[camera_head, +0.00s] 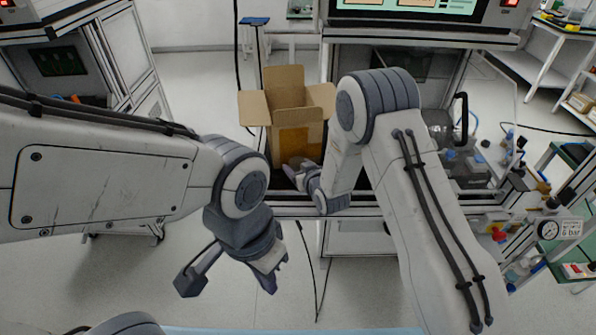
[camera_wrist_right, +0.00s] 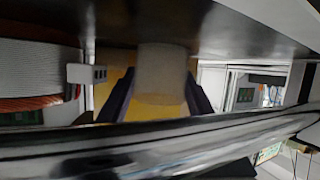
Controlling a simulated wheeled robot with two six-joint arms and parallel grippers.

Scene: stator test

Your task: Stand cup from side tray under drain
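In the right wrist view, a pale translucent cup (camera_wrist_right: 161,75) is between the two dark fingers of my right gripper (camera_wrist_right: 161,85). The fingertips meet its two sides, and the gripper looks shut on it. In the head view, my right gripper (camera_head: 298,174) is low in front of an open cardboard box, and the cup is hard to make out there. My left gripper (camera_head: 232,280) is open and empty above the floor, with its fingers wide apart. I cannot identify the side tray or the drain with certainty.
The open cardboard box (camera_head: 288,110) stands behind my right gripper. A bench with a screen (camera_head: 420,8) is at the back. Tubing, a pressure gauge (camera_head: 548,229) and clear-walled equipment are at right. In the wrist view, a ribbed grey part with orange-red below (camera_wrist_right: 38,72) is at left.

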